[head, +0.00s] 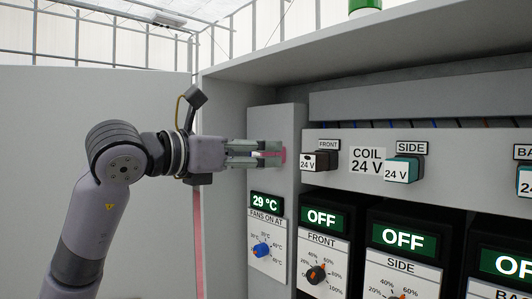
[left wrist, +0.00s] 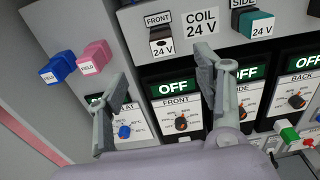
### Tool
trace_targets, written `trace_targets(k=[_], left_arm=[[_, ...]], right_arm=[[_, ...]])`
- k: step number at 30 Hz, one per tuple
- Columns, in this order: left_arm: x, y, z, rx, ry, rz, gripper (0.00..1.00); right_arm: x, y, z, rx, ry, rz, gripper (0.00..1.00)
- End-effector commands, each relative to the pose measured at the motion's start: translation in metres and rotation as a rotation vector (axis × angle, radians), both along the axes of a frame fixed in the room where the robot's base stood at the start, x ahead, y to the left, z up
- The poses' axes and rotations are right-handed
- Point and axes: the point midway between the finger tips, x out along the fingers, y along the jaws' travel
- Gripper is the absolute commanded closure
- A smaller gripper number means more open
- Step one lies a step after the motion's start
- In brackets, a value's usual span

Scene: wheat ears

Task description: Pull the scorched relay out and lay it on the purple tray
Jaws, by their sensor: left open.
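The FRONT relay (head: 324,160), a dark brown-black block with a white 24 V label, sits in the COIL 24 V panel; it looks the darkest of the relays and also shows in the left wrist view (left wrist: 162,42). The teal SIDE relay (head: 404,168) sits to its right. My left gripper (head: 281,153) is open and empty, left of the FRONT relay in the head view. In the left wrist view its spread fingers (left wrist: 162,72) stand on either side below the FRONT relay, apart from it. The purple tray and my right gripper are not in view.
A blue block (left wrist: 58,67) and a pink block (left wrist: 94,56) stick out of the side panel (head: 274,120) near my left gripper. Fan boxes with dials and OFF displays (head: 322,219) stand below the relays. The cabinet roof (head: 400,65) overhangs them.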

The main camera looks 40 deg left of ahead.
Motion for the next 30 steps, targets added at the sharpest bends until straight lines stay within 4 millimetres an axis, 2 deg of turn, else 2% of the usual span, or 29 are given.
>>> trace_targets(k=[5, 24, 30], left_arm=[[0.018, 0.000, 0.001, 0.000, 0.006, 0.004, 0.38], [0.142, -0.012, -0.004, 0.000, 0.007, 0.000, 0.38], [0.165, -0.012, -0.006, -0.001, 0.004, 0.002, 0.38]], right_arm=[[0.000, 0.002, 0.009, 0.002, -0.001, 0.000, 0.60], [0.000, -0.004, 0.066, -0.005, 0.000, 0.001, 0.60], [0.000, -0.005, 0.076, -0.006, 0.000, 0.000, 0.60]])
